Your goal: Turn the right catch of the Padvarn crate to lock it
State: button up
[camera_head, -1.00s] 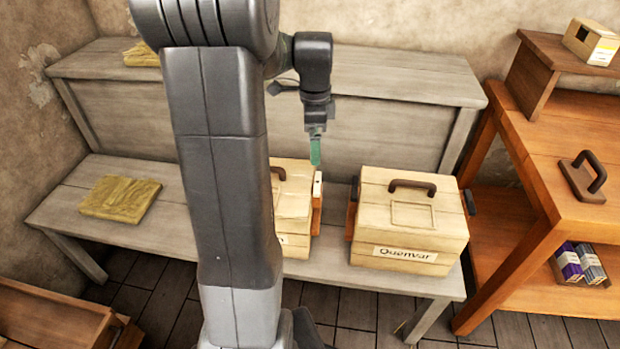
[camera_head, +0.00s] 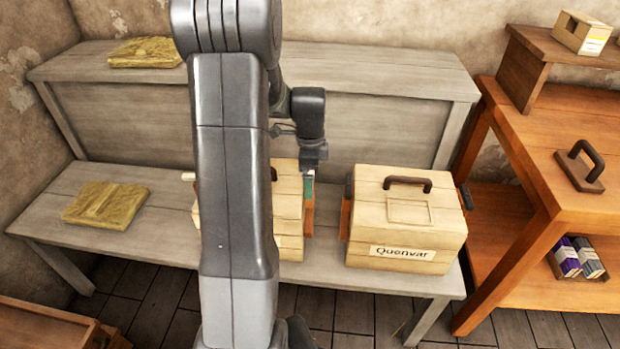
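A pale wooden crate (camera_head: 288,215) stands on the lower grey bench, partly behind my arm. Its name label is hidden, so I cannot read whether it is Padvarn. An orange-brown piece (camera_head: 308,210) shows on its right side. My gripper (camera_head: 309,177) is down at the upper edge of that right side, pointing downward. A little green and white shows there, but the fingertips are mostly hidden. I cannot tell whether they touch the catch or how far apart they are.
A similar crate labelled Quenvar (camera_head: 405,225) stands to the right, across a narrow gap. A yellow folded cloth (camera_head: 105,203) lies on the bench at left. An orange wooden table (camera_head: 560,150) stands at far right, with a dark handle piece (camera_head: 580,168) on it.

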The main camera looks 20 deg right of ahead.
jog(key=shift+f, duration=0.4)
jog(key=c, duration=0.9)
jog(key=shift+c, duration=0.2)
